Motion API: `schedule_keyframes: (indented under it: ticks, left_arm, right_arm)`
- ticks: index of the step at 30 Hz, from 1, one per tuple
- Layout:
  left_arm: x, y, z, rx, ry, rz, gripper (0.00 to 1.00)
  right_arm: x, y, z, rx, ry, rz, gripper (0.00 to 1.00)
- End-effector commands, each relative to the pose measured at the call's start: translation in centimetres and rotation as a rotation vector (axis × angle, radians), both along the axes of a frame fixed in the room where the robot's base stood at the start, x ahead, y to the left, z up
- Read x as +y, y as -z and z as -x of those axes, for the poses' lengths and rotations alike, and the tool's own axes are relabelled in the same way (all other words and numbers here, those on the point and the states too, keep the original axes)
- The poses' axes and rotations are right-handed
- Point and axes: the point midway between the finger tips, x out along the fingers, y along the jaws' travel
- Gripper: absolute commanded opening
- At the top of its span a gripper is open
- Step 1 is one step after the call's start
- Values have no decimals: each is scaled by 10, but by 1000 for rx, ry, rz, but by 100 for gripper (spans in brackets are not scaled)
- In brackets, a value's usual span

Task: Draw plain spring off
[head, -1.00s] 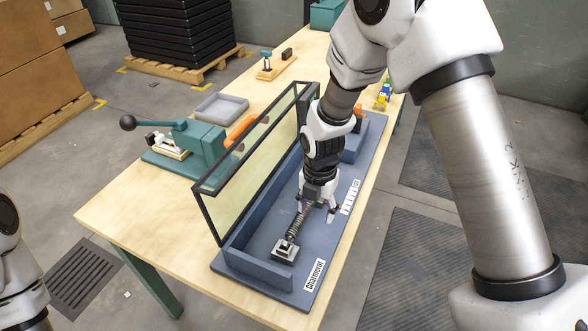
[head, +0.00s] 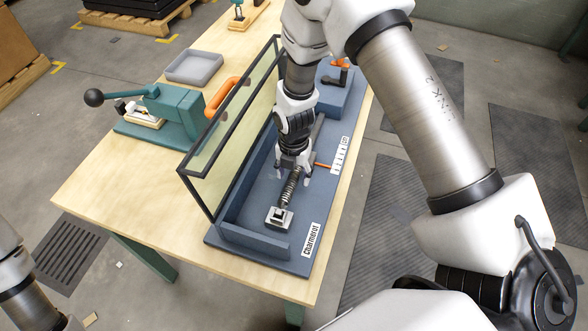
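The plain spring (head: 291,187) is a dark grey coil lying along the blue bed of the reformer fixture (head: 260,190). Its near end meets a small metal block (head: 279,218). My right gripper (head: 291,173) points down over the spring's far end, its fingers apart on either side of the coil. I see a gap between fingers and coil, but contact deep between them is hidden. The wrist hides the far end of the spring. Only my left arm shows at the lower left; its gripper is out of view.
A framed clear guard (head: 232,125) stands upright along the fixture's left side, close to my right arm. A thin orange rod (head: 323,166) lies right of the gripper. A green lever press (head: 165,110) and a grey tray (head: 194,66) stand left. The front-left tabletop is clear.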

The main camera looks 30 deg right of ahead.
Motion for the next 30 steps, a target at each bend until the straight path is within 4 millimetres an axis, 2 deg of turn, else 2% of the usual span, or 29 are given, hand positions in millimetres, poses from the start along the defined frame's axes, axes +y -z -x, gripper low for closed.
schedule_keyframes:
  ticks: [1, 5, 17, 30]
  left_arm:
    - [0, 0, 0, 1, 0, 0, 0]
    - [0, 0, 0, 1, 0, 0, 0]
    - [0, -1, 0, 1, 0, 0, 0]
    - [0, -28, 0, 1, 0, 0, 0]
  right_arm:
    - [0, 0, 0, 0, 0, 0, 46]
    - [0, 0, 0, 1, 0, 0, 0]
    - [0, -1, 0, 0, 0, 0, 0]
    - [0, -34, 0, 0, 0, 0, 0]
